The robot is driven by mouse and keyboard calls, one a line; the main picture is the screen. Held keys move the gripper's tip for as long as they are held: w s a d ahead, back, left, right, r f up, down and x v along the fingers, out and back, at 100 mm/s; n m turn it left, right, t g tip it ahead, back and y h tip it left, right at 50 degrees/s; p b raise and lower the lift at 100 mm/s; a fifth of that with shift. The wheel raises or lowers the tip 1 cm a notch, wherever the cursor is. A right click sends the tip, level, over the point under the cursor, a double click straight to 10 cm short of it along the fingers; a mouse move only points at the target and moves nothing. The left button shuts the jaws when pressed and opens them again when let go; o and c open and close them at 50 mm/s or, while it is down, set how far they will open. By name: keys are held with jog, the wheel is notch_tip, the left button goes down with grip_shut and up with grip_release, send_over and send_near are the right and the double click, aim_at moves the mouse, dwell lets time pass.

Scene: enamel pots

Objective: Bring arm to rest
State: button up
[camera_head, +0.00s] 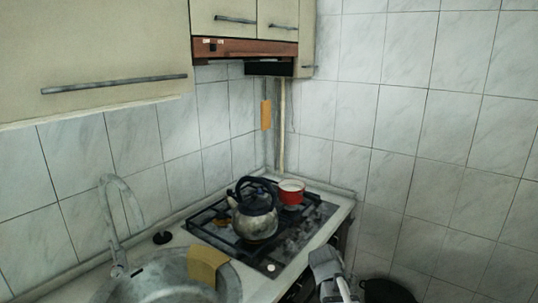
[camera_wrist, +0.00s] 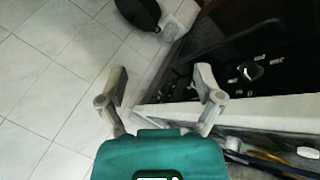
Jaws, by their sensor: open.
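My gripper (camera_wrist: 162,84) is open in the wrist view, its two grey fingers spread wide with nothing between them. It hangs over the pale tiled floor (camera_wrist: 50,75) and the light edge of the counter (camera_wrist: 240,108). In the head view, a grey and white part of my arm (camera_head: 328,272) shows at the bottom, in front of the counter; the fingertips cannot be made out there.
A steel kettle (camera_head: 255,220) and a red pot (camera_head: 291,194) stand on the black stove (camera_head: 215,234). The sink (camera_head: 150,285), with a curved tap (camera_head: 105,205) and a yellow sponge (camera_head: 207,264), is at left. A dark round vessel (camera_head: 388,291) is at lower right.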

jog(key=s+a+g+y+p, duration=0.2)
jog(key=s+a+y, duration=0.3)
jog(key=s, duration=0.8)
jog(key=shift+a+m+g, duration=0.4)
jog(key=shift+a+g, duration=0.15)
jog(key=shift+g, duration=0.25)
